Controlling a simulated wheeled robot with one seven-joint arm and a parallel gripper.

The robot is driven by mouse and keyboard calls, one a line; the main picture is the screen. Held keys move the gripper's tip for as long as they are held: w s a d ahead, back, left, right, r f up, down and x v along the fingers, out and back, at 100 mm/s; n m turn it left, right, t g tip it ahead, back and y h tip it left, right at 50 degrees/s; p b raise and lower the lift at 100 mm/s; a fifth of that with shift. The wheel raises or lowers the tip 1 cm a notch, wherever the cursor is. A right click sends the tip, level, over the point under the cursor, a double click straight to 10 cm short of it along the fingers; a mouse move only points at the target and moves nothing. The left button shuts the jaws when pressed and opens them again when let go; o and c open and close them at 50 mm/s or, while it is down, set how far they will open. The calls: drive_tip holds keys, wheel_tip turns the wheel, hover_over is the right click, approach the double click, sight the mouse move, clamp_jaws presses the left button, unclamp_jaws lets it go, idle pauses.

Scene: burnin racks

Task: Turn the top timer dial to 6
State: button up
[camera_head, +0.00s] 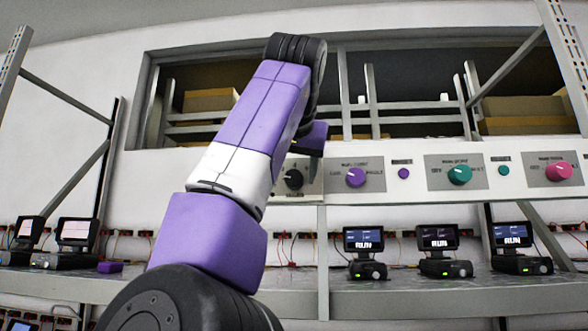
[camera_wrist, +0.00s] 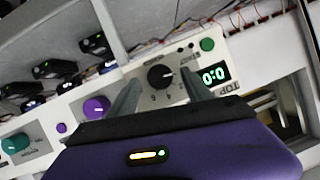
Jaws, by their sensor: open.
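The black timer dial (camera_wrist: 160,77) sits on a pale panel marked TOP in the wrist view, with a digital display (camera_wrist: 214,76) reading about 0:0 beside it. A white pointer mark on the dial points right, toward the display side. Numbers, including a 6, are printed around it, mostly too small to read. My gripper (camera_wrist: 159,80) is open, its fingers on either side of the dial in the picture; I cannot tell whether they touch it. In the head view a black dial (camera_head: 293,179) shows just right of my arm, partly covered. My fingertips are hidden there.
A green button (camera_wrist: 207,44) is on the timer panel. Purple (camera_head: 356,177), teal (camera_head: 459,174) and pink (camera_head: 558,170) knobs line the panel to the right. Several small devices with RUN screens (camera_head: 364,239) stand on the shelf below. A rack post (camera_head: 322,262) stands near.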

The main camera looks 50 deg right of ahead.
drive_tip(key=shift+w+d+f, duration=0.3)
drive_tip(key=shift+w+d, duration=0.15)
clamp_jaws()
